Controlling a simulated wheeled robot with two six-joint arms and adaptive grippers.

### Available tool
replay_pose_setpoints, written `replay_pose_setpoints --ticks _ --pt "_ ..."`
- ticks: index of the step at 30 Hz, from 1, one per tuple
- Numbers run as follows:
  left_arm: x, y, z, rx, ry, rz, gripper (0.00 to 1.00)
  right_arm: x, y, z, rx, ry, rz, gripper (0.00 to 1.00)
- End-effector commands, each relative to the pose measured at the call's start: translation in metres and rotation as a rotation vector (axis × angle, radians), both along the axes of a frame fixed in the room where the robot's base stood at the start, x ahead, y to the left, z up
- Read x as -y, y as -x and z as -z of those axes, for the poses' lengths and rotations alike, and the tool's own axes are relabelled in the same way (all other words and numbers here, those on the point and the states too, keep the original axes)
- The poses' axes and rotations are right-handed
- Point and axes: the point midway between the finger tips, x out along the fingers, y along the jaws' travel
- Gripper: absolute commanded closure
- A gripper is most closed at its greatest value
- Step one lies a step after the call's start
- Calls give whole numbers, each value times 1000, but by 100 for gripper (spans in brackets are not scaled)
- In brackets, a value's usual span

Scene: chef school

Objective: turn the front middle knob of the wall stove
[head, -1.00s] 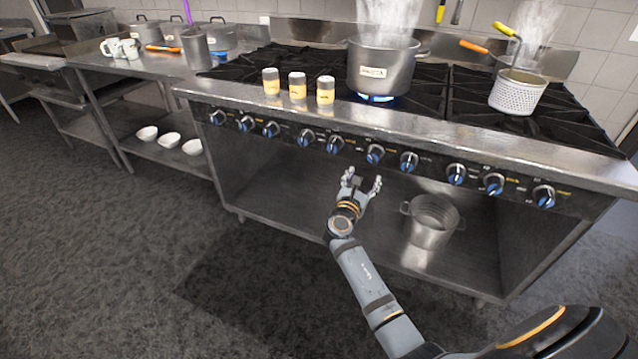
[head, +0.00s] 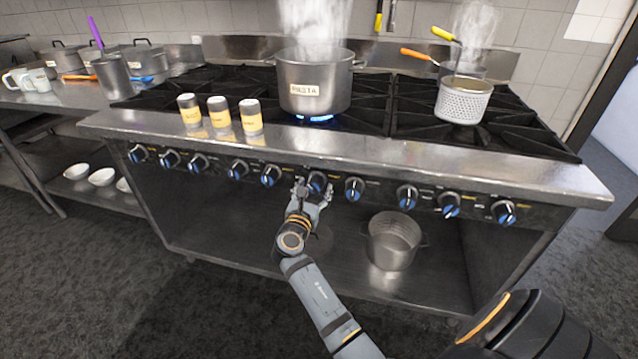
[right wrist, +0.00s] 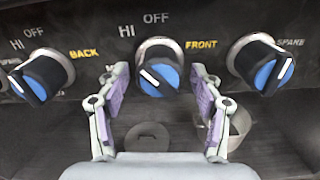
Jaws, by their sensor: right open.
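The stove's front panel (head: 385,192) carries a row of black knobs with blue faces. The knob marked FRONT (right wrist: 158,68) is centred between the fingers in the right wrist view; its white line points up and to the left. In the head view this knob (head: 317,182) is just above my fingertips. My right gripper (head: 311,192) is open, its purple-padded fingers (right wrist: 160,95) on either side of the knob; I cannot tell whether they touch it. My left gripper is not in view.
The BACK knob (right wrist: 42,76) and the SPARE knob (right wrist: 260,66) flank the fingers closely. A steaming pot (head: 314,88) stands over a lit blue flame. Three shakers (head: 220,114) stand near the stove's front edge. A metal pot (head: 393,241) sits on the shelf below.

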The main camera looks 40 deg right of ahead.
Motion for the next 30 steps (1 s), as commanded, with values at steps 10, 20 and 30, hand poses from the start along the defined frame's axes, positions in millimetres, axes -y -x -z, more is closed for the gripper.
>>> replay_pose_setpoints --ticks 10,20,30 --pt "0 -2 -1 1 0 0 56 -1 0 0 -1 1 1 34" --pt "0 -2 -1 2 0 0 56 -1 0 0 -1 1 1 78" --pt "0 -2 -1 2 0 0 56 -1 0 0 22 -18 1 89"
